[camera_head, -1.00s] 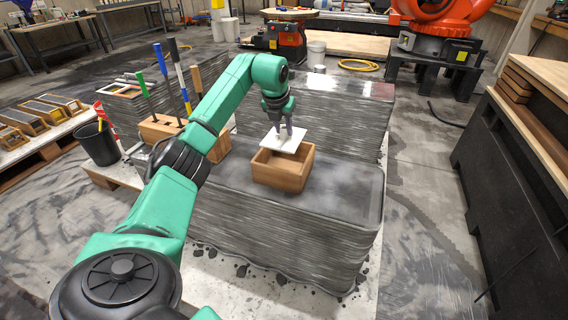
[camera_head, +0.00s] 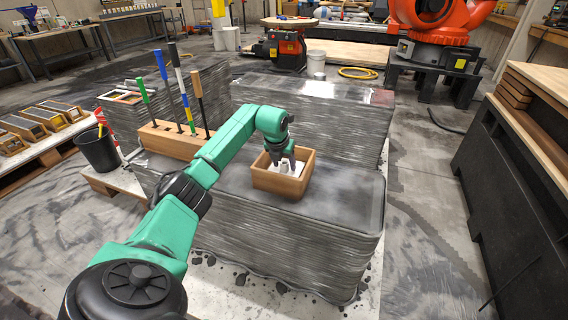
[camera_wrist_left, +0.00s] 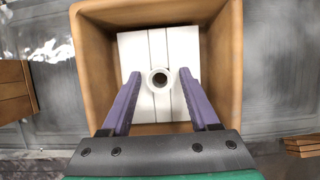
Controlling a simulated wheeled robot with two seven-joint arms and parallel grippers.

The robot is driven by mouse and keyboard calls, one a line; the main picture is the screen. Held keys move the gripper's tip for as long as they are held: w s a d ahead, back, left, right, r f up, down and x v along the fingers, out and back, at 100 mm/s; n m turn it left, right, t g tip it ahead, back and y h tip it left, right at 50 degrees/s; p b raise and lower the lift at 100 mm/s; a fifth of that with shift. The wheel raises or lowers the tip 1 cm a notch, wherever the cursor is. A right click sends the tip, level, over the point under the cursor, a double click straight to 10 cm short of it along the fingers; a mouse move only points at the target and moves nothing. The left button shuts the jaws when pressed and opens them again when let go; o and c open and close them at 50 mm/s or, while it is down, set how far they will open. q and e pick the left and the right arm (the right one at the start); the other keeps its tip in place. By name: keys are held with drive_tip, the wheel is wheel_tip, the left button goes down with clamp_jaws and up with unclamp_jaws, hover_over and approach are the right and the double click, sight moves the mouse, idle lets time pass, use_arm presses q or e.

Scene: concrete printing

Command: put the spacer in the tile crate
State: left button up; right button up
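The tile crate (camera_head: 284,184) is an open wooden box on top of the grey layered concrete block. The spacer (camera_wrist_left: 158,50), a flat white square with grooves and a round knob, is inside the crate in the left wrist view. In the head view only bits of it show past my gripper and the crate walls. My left gripper (camera_head: 283,165) reaches down into the crate. In the wrist view its two purple fingers stand apart on either side of the knob, with a gap on each side. My right gripper is not in view.
A wooden rack (camera_head: 172,140) holding several long-handled tools stands left of the crate. A black bucket (camera_head: 97,148) is further left. Another layered block (camera_head: 330,115) rises behind, and a dark bench (camera_head: 515,170) is on the right. The block top right of the crate is clear.

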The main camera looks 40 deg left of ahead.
use_arm(q)
drive_tip(key=p+v, duration=0.1)
drive_tip(key=v, duration=1.1)
drive_tip(key=shift+w+d+r, duration=0.1)
drive_tip(key=shift+r, duration=0.05)
